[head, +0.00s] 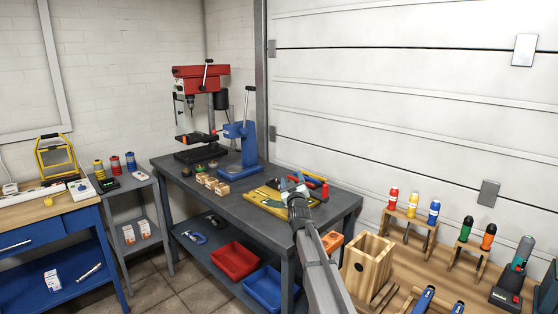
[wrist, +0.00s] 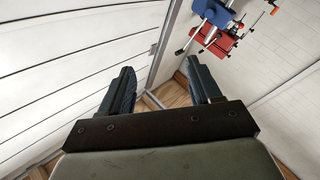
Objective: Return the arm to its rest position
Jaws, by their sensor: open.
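My arm reaches from the bottom of the head view toward the dark grey workbench (head: 160,172). My gripper (head: 298,190) shows small at the arm's far end, in front of the yellow board (head: 262,205) with tools on it. In the wrist view my gripper (wrist: 161,85) has its two dark fingers wide apart, with nothing between them. The wrist view looks past the fingers at the white panelled door, the wall and a strip of wooden surface. Whether the gripper touches anything on the bench cannot be told from the head view.
A red drill press (head: 200,75) and a blue press (head: 243,135) stand at the bench's back; both show tilted in the wrist view. Red (head: 235,262) and blue (head: 264,290) bins sit below. A wooden block (head: 367,262) and bottle racks (head: 410,222) stand at right.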

